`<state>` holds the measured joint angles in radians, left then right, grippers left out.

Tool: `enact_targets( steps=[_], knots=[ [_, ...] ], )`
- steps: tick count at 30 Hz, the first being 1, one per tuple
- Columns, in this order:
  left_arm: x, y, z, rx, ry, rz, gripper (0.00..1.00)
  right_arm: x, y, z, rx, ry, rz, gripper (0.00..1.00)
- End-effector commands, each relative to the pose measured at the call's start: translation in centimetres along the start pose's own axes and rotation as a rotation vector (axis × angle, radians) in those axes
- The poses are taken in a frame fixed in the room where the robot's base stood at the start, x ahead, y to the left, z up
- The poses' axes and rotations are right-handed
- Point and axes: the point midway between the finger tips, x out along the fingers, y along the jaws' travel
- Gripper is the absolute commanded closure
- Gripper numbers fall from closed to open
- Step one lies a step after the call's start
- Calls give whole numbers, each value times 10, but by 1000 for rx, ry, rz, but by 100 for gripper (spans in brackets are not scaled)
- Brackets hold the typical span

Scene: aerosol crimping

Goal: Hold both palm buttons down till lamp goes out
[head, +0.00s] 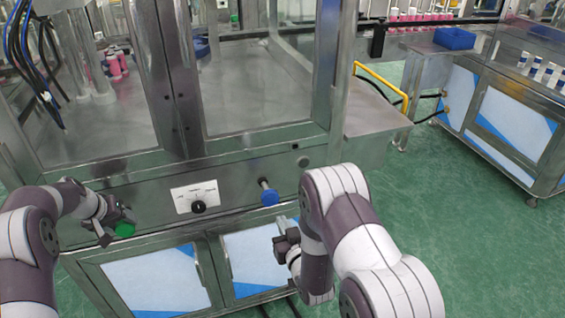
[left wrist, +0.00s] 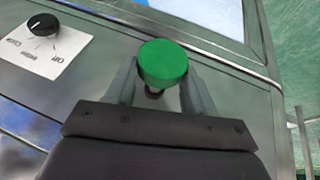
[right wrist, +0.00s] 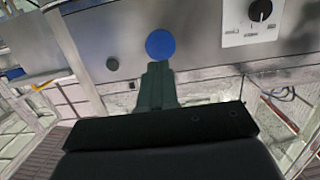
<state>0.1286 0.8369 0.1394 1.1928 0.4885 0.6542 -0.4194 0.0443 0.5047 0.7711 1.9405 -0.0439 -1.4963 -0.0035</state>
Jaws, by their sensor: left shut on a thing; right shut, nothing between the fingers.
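The green palm button (head: 124,230) is at the left of the machine's front panel. My left gripper (head: 119,222) is at it; in the left wrist view the fingers stand on both sides of the green cap (left wrist: 163,63), shut on it. The blue palm button (head: 269,196) sticks out on its stem right of the dial. My right gripper (head: 281,226) is shut and empty, below and in front of the blue button. In the right wrist view the closed fingertips (right wrist: 158,68) point at the blue cap (right wrist: 160,44) and look apart from it. I cannot make out a lamp.
A white plate with a black selector knob (head: 198,206) sits between the buttons. A small black round fitting (head: 303,161) is right of the blue button. A steel ledge (head: 372,112) and yellow rail (head: 381,82) are to the right. Green floor is clear at right.

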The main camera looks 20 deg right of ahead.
Motion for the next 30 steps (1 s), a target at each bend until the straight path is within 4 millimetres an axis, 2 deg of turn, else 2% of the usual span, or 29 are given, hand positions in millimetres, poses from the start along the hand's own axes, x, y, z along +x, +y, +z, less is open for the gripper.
enact_targets(
  steps=[4,11,12,14,23,26,30],
  knots=[
    [0,0,-1,1,3,0,77,-18,0,0,0,-1,0,100],
    [1,0,0,0,-1,1,77,-20,0,1,0,-1,0,100],
    [1,0,1,0,-1,1,37,-20,0,1,0,-1,0,100],
    [1,0,1,0,-2,1,17,-20,0,1,0,-1,0,100],
    [0,0,1,0,-3,0,17,-20,0,1,0,-1,0,100],
    [-13,0,0,0,-2,0,17,-20,0,0,0,-1,0,100],
    [-49,0,0,1,-1,0,17,-20,0,0,0,-1,0,100]
  ],
)
